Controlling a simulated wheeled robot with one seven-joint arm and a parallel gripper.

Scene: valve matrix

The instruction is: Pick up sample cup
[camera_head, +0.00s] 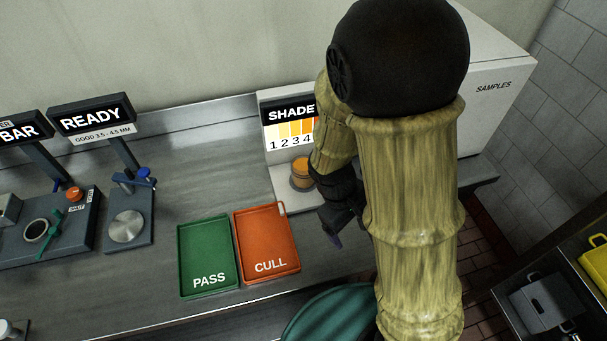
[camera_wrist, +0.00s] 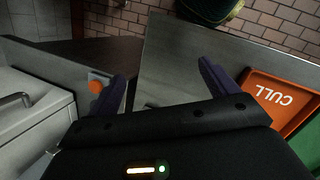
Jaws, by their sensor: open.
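A small cup with amber contents (camera_head: 301,172) stands on the ledge of the white SHADE stand, below its colour scale. It is partly beside my arm in the head view, and I cannot tell whether it is the sample cup. My gripper (camera_head: 335,232) hangs lower and to the right of this cup, over the bench near the CULL tray, apart from both. In the wrist view my gripper (camera_wrist: 158,80) has its two purple fingers spread with nothing between them. I do not clearly see the amber cup in the wrist view.
The white SAMPLES box (camera_head: 492,88) stands behind my arm. The orange CULL tray (camera_head: 266,242) and green PASS tray (camera_head: 208,257) lie empty on the bench. A green round container (camera_head: 335,312) is at the front edge. A small orange part (camera_wrist: 97,86) shows near my finger.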

